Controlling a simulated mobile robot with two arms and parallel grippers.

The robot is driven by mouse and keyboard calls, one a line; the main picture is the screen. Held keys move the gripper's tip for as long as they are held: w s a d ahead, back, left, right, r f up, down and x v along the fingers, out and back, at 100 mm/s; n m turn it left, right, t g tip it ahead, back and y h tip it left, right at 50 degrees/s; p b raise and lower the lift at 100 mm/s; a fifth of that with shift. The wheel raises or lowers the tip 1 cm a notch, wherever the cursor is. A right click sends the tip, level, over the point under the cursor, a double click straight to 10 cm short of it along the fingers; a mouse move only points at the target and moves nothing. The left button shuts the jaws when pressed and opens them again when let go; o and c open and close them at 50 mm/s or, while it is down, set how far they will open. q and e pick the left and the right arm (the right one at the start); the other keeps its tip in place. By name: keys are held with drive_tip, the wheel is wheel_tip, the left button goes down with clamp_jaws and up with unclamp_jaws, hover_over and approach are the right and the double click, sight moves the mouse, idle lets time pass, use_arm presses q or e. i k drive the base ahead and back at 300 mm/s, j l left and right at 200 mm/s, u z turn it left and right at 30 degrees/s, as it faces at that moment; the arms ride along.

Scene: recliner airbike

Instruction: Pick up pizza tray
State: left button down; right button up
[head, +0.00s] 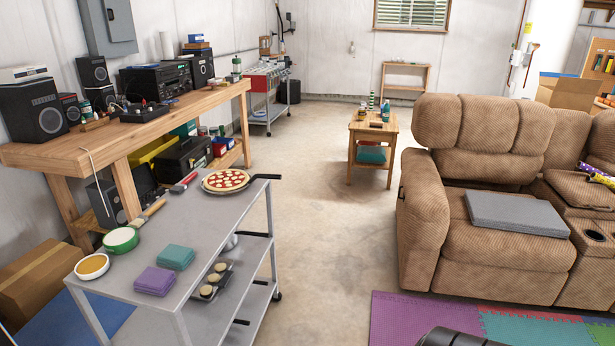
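The pizza tray (225,191) is round and tan. It lies flat at the far end of the grey metal cart's top (196,213), with a red-and-white topped pizza (226,180) on it. Neither of my grippers shows in the head view. A dark rounded shape at the bottom edge, right of centre, may be part of my arm, but no fingers show there. Nothing touches the tray from above.
The cart top also holds a green-rimmed bowl (120,240), an orange-filled bowl (92,266), teal cloths (174,257) and purple cloths (154,280). A wooden workbench (60,156) stands behind it at left. A brown recliner (480,245) stands right; bare floor (325,230) lies between.

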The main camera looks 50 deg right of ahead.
sight(224, 182)
drive_tip(key=z, duration=1.15)
drive_tip(key=i+l+u, duration=0.15)
drive_tip(key=i+l, duration=0.2)
drive_tip(key=i, duration=0.1)
